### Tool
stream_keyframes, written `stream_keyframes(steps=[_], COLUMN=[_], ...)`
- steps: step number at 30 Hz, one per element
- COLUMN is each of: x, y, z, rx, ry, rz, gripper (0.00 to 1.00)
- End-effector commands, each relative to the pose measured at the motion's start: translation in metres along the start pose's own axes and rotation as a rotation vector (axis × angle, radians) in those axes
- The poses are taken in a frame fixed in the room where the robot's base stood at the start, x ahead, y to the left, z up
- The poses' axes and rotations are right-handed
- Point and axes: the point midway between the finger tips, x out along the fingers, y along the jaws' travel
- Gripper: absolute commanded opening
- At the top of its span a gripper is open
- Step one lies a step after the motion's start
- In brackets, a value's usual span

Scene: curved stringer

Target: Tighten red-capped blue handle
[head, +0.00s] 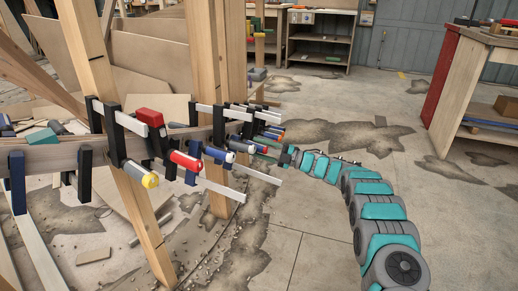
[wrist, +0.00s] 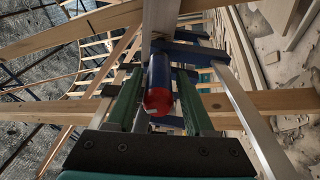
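In the wrist view, the blue handle with a red cap (wrist: 158,88) points toward the camera in the middle. My gripper's two green fingers (wrist: 160,95) lie on either side of it. A narrow gap shows at its right side; whether the left finger touches it I cannot tell. The gripper looks open around the handle. In the head view, my gripper (head: 266,152) reaches in from the right to the far end of the row of clamps. I cannot make out the red-capped handle clearly there.
Several clamps sit along the curved wooden stringer (head: 62,156). Wooden posts (head: 205,70) stand close behind. Floor at right is open.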

Motion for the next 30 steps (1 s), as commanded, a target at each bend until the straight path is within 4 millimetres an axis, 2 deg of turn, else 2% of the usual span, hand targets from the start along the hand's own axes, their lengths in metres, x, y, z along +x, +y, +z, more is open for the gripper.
stream_keyframes(steps=[1, 3, 14, 17, 27, 30], x=[0.0, 0.0, -0.005, -0.014, -0.067, -0.075], y=[0.0, 0.0, 0.001, 0.001, 0.0, 0.0], z=[0.0, 0.0, 0.0, 0.001, 0.0, 0.0], rx=[-0.001, -0.001, -0.002, -0.002, -0.001, 0.0], ry=[0.0, 0.0, -0.001, -0.002, -0.001, 0.0], rz=[0.0, 0.0, 0.0, 0.0, 0.002, 0.0], gripper=[0.59, 0.66, 0.66, 0.66, 0.66, 0.66])
